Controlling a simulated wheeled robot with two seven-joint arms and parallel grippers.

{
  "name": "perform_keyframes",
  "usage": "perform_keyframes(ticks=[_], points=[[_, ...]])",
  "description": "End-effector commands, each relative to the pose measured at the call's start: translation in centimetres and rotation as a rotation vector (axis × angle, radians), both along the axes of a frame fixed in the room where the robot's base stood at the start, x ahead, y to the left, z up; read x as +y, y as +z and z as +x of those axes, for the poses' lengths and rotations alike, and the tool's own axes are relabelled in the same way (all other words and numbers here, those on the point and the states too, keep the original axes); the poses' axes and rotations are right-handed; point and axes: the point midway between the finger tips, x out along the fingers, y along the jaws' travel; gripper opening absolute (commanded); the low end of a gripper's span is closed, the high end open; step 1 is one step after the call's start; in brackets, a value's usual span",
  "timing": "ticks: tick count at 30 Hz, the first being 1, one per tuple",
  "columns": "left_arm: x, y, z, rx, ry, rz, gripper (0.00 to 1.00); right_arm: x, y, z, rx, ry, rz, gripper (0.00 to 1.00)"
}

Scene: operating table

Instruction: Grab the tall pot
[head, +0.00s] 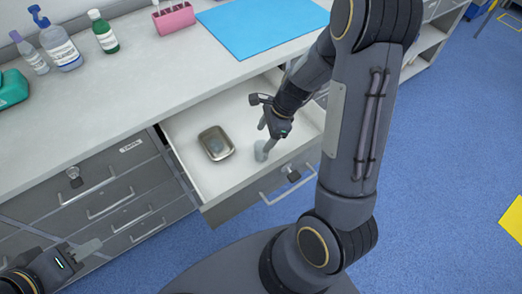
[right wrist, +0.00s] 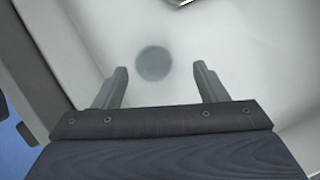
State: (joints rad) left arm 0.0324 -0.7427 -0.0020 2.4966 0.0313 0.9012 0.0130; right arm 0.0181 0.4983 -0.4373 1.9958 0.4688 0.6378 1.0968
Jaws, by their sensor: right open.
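The tall pot (head: 260,152) is a small grey cylinder standing in the open drawer, near its front edge. In the right wrist view it shows from above as a dark grey round shape (right wrist: 153,63), ahead of and between the fingers. My right gripper (head: 266,135) is over the drawer, just above the pot, and its fingers (right wrist: 158,85) are apart with nothing between them. The fingers partly cover the pot in the head view. My left gripper (head: 82,250) is at the lower left, away from the pot, and its opening is unclear.
A metal dish (head: 216,143) lies in the drawer left of the pot. The white drawer (head: 190,130) has raised walls close to the pot. The counter above holds bottles (head: 60,45), a pink rack (head: 174,18) and a blue mat (head: 255,30).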

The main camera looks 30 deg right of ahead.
Motion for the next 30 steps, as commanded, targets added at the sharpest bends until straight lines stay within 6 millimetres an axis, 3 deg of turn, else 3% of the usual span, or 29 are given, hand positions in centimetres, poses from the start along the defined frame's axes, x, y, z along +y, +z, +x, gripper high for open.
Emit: perform_keyframes(ticks=[15,24,30], points=[[0.0,-1.1,0.0,0.0,0.0,0.0,0.36,2.2,-6.5,-0.2,0.002,0.001,0.002,0.66],[0.0,-1.1,0.0,0.0,0.0,0.0,0.36,2.4,-6.9,-0.1,0.0,0.002,0.0,0.66],[0.0,-1.1,0.0,0.0,0.0,0.0,0.36,2.4,-6.8,-0.1,0.0,0.002,0.0,0.41]])
